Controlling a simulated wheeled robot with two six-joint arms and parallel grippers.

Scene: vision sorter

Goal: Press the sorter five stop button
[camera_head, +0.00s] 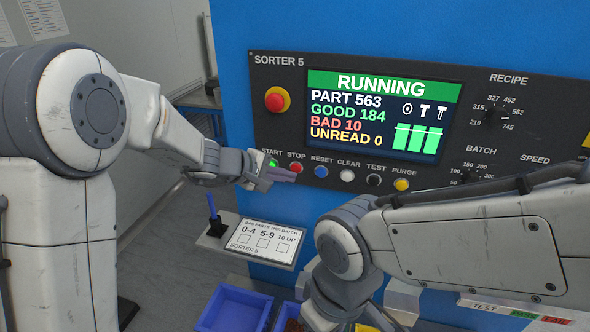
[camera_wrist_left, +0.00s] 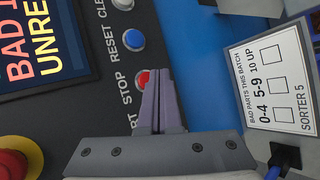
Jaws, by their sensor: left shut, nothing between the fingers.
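The sorter five panel (camera_head: 420,185) has a row of buttons under its screen (camera_head: 380,115), which reads RUNNING. The red stop button (camera_head: 297,168) is second in the row, right of the lit green start button (camera_head: 272,162). My left gripper (camera_head: 292,177) is shut and empty, its tips at the stop button's lower edge. In the left wrist view the stop button (camera_wrist_left: 141,77) shows partly behind the left gripper's closed fingertips (camera_wrist_left: 158,72). Whether they touch it I cannot tell. My right arm crosses the lower right; its fingers are not visible.
A red emergency knob (camera_head: 276,99) sits on the panel's upper left. The blue reset button (camera_head: 321,171) is right of stop. A tally card (camera_head: 264,240) with a pen (camera_head: 213,210) juts out below. A blue bin (camera_head: 235,308) stands at the bottom.

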